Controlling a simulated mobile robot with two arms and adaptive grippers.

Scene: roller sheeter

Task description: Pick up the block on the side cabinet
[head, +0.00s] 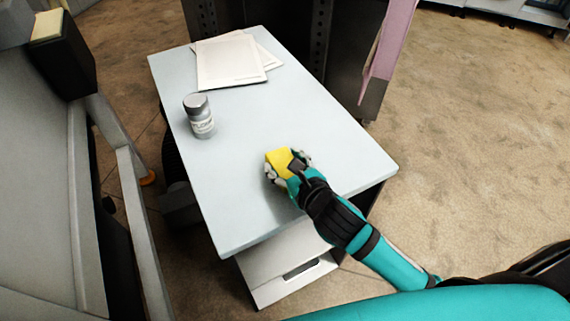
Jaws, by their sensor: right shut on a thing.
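The yellow block (280,157) is over the front right part of the side cabinet's white top (240,215). My right gripper (286,168) comes in from the lower right and is shut on the block, with fingers on both sides of it. The gripper covers the block's lower part, so I cannot tell whether the block touches the cabinet top. My left gripper is not in view.
A grey bottle (200,117) with a label stands on the cabinet's left side. White papers (228,62) lie at its far end. A grey machine frame (125,185) is close on the left. Open floor (470,140) lies to the right.

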